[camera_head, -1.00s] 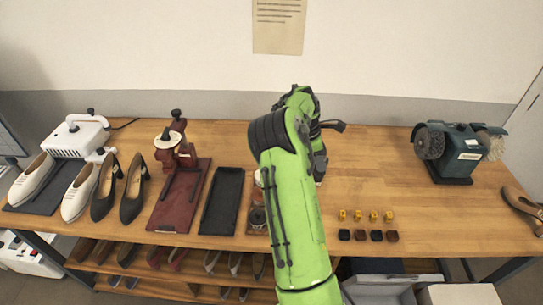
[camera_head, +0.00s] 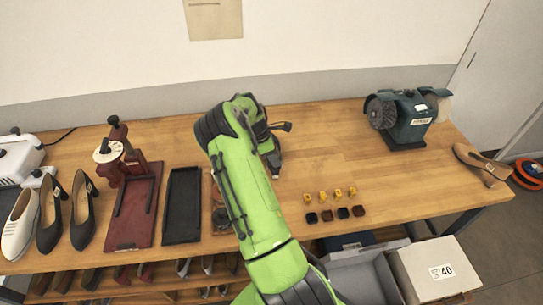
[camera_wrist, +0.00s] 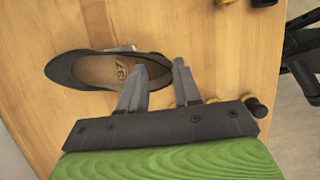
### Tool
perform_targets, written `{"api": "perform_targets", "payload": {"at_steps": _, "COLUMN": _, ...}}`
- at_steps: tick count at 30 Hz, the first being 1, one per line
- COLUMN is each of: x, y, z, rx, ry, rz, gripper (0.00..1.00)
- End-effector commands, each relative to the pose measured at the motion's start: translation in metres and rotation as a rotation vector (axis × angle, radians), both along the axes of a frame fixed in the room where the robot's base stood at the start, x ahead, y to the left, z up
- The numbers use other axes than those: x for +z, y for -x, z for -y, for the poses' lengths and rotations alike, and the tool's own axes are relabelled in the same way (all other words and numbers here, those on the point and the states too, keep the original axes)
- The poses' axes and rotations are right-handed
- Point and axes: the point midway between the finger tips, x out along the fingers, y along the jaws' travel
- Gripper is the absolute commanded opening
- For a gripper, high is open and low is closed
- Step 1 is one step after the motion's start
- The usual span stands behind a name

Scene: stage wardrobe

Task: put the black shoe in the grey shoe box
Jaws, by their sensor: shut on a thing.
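In the wrist view, my gripper (camera_wrist: 158,86) is shut on the heel end of a black shoe (camera_wrist: 56,70). The shoe has a tan insole marked 37, and its toe points left. Wooden tabletop fills the view behind it. An open grey shoe box (camera_head: 352,282) stands low at the table's front edge, partly cut off by the bottom of the picture and partly covered by my arm.
A pale closed box (camera_head: 425,272) labelled 40 stands right of the grey box. A black tray (camera_head: 182,205), a red stand (camera_head: 135,208) and dark heeled shoes (camera_head: 82,212) are at left. Small yellow and dark pieces lie mid-table. A grinder (camera_head: 405,118) and brown shoe (camera_head: 482,165) are at right.

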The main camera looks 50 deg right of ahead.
Motion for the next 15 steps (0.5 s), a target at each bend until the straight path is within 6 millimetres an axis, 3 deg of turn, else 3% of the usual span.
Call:
{"api": "perform_targets", "payload": {"at_steps": 9, "x": -0.0042, "y": -0.0004, "z": 0.0007, "rx": -0.002, "ry": 0.003, "rz": 0.002, "gripper": 0.00}}
{"api": "perform_targets", "payload": {"at_steps": 10, "x": -0.0038, "y": -0.0003, "z": 0.0004, "rx": -0.001, "ry": 0.002, "rz": 0.002, "gripper": 0.37}}
{"api": "perform_targets", "payload": {"at_steps": 15, "x": -0.0035, "y": -0.0003, "z": 0.0003, "rx": 0.000, "ry": 0.001, "rz": 0.002, "gripper": 0.58}}
